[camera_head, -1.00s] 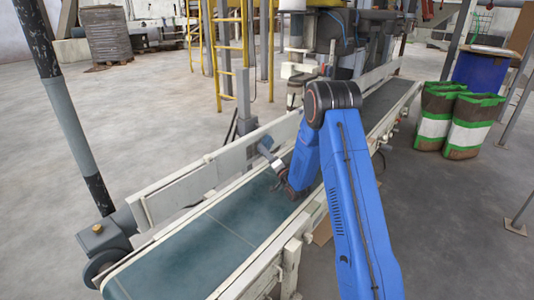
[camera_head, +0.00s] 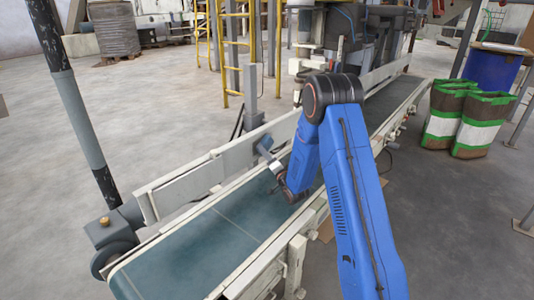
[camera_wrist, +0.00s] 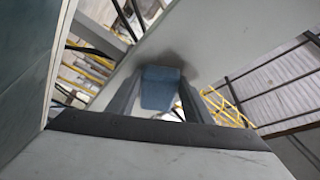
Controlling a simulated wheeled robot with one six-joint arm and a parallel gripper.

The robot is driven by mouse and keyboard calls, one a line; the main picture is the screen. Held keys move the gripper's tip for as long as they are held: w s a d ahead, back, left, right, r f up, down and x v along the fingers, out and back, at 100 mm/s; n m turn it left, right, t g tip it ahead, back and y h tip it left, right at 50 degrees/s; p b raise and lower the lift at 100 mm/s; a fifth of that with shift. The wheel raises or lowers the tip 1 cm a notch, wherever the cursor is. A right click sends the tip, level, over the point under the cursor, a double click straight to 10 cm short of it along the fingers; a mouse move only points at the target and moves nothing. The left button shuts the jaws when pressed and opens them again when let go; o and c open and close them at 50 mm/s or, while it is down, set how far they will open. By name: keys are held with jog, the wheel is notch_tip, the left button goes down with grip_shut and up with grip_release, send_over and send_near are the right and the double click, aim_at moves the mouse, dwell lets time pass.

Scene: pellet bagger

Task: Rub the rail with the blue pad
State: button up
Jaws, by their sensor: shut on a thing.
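The blue pad (camera_wrist: 160,88) is held between the two fingers of my gripper (camera_wrist: 158,100) in the wrist view. Its far end is at the grey face of the rail (camera_wrist: 200,35), and it appears to touch it. A dark smudge shows on the rail around the pad's end. In the head view, the rail (camera_head: 195,185) is the pale panel along the far-left side of the conveyor. My gripper (camera_head: 269,158) reaches across the belt to its inner face.
The teal conveyor belt (camera_head: 190,248) lies below my arm and is bare in front. A dark-banded post (camera_head: 75,105) stands to the left. A yellow ladder (camera_head: 235,50) stands behind. Green-and-white sacks (camera_head: 483,125) and a blue drum (camera_head: 490,68) are at the right.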

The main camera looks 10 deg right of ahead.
aim_at(269, 149)
jog(key=shift+s+a, duration=0.65)
jog(key=shift+a, duration=0.3)
jog(key=shift+s+a, duration=0.7)
jog(key=shift+a, duration=0.25)
jog(key=shift+s+a, duration=0.65)
jog(key=shift+a, duration=0.3)
jog(key=shift+r, duration=0.1)
jog(key=shift+w+d, duration=0.45)
jog(key=shift+d, duration=0.3)
jog(key=shift+w+d, duration=0.45)
jog(key=shift+d, duration=0.25)
jog(key=w+d, duration=0.4)
jog(key=d, duration=0.1)
jog(key=w+d, duration=0.2)
jog(key=d, duration=0.1)
jog(key=shift+w+d, duration=0.1)
jog(key=shift+d, duration=0.05)
jog(key=shift+s+a, duration=1.1)
jog(key=shift+a, duration=0.25)
jog(key=shift+s+a, duration=0.95)
jog(key=shift+a, duration=0.45)
jog(key=shift+s+a, duration=1)
jog(key=shift+a, duration=0.45)
jog(key=shift+s+a, duration=0.95)
jog(key=shift+a, duration=0.45)
